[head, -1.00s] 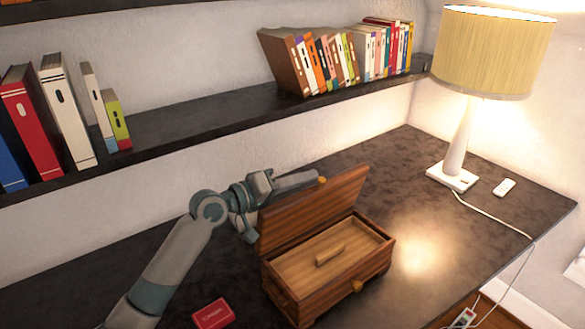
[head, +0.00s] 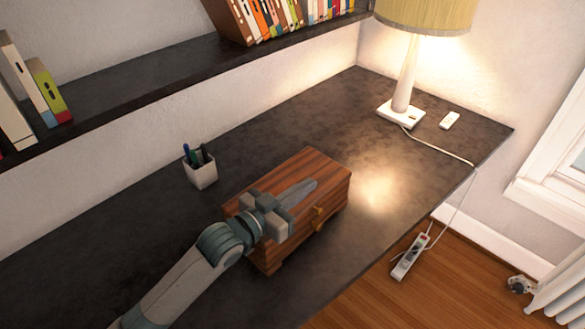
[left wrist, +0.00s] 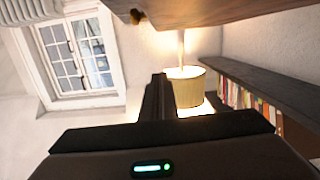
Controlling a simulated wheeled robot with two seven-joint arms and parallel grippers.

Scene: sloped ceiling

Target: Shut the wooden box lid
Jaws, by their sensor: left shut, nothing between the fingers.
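The wooden box (head: 333,200) stands on the dark desk in the head view, with its striped lid (head: 312,165) lying down flat over it. A yellow knob (head: 319,212) shows on its front. My left gripper (head: 304,188) is over the lid, fingers shut with nothing between them, pointing right along the top. From this angle I cannot tell whether the fingers touch the lid. The inside of the box is hidden. In the left wrist view a wooden surface (left wrist: 230,10), likely the box, fills the top edge. My right gripper is not in view.
A white pen cup (head: 200,172) stands behind the box at the left. A lamp (head: 404,85) and a small white remote (head: 449,120) are at the desk's far right. A power strip (head: 410,257) lies on the floor. The desk (head: 110,235) is clear at the left.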

